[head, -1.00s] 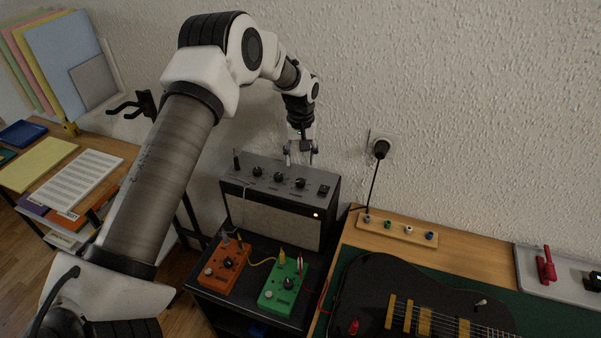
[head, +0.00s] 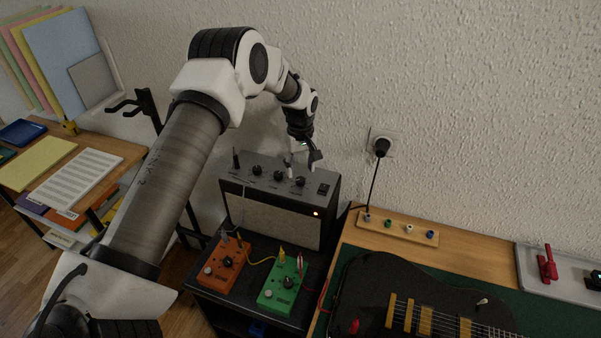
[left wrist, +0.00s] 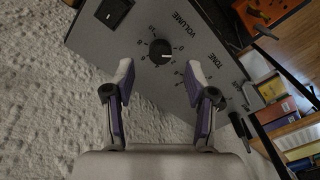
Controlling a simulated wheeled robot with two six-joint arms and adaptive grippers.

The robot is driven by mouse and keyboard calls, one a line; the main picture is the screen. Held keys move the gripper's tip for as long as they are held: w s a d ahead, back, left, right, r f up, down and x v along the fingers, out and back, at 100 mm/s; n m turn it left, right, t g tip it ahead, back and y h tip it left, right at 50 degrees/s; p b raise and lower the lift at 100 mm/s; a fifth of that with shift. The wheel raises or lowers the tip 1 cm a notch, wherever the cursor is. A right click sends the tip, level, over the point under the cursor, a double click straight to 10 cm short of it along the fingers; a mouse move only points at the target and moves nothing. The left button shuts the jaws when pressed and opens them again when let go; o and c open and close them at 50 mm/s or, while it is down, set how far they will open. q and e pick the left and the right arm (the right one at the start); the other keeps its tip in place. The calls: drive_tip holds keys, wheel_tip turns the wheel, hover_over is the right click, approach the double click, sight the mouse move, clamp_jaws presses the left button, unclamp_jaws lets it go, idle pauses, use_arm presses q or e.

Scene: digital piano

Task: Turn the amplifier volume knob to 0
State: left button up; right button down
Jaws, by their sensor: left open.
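The amplifier (head: 270,220) stands against the wall in the head view, its knobs and switch along the top panel. The volume knob (head: 300,182) is the round black knob beside the power switch. In the left wrist view the volume knob (left wrist: 160,53), under the word VOLUME, has a white pointer mark toward the right; the number it points at is hard to read. My left gripper (head: 304,165) is just above this knob, open and empty. In the left wrist view the fingertips (left wrist: 160,73) are on either side, slightly below the knob in the picture. My right gripper is not in view.
More knobs (head: 257,171) and the power switch (head: 323,189) flank the volume knob. An orange pedal (head: 224,264) and a green pedal (head: 281,287) with cables sit in front. A black guitar (head: 385,290) lies right. The wall is close behind.

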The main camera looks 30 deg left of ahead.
sight(300, 179)
use_arm(q)
wheel_tip(300, 179, down, 4)
drive_tip(key=shift+f+p, duration=0.1)
drive_tip(key=shift+p, duration=0.2)
clamp_jaws()
drive_tip(key=shift+n, duration=0.4)
unclamp_jaws()
drive_tip(key=shift+r, duration=0.2)
wheel_tip(300, 179, up, 12)
drive_tip(key=shift+f, duration=0.15)
